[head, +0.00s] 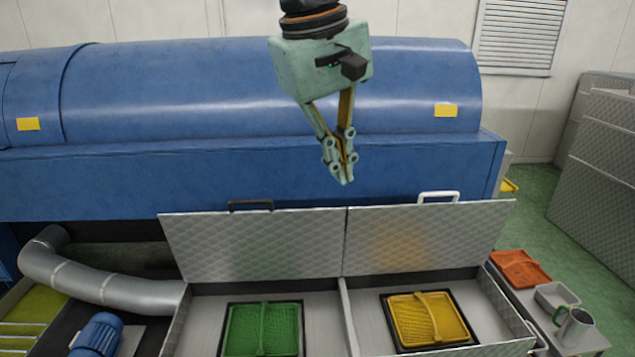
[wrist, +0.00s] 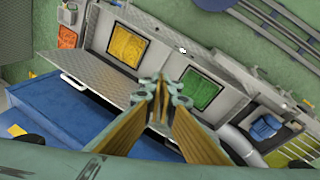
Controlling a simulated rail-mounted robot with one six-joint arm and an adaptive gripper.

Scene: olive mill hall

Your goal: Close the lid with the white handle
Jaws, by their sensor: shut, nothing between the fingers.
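The lid with the white handle (head: 428,238) is a grey quilted-metal panel that stands open, leaning back, on the right compartment of the metal chest. Its white handle (head: 438,196) is on the top edge; in the wrist view the white handle (wrist: 75,83) is at the left. A second open lid (head: 252,247) with a black handle (head: 250,204) stands to its left. My gripper (head: 345,180) is shut and empty, above the top edges of the lids near the seam between them and left of the white handle. In the wrist view, my gripper (wrist: 160,88) covers part of the lids.
A yellow basket (head: 428,318) sits in the right compartment and a green basket (head: 262,328) in the left one. The blue machine (head: 250,90) stands behind the lids. A side table at right holds an orange basket (head: 519,268) and a metal jug (head: 573,328).

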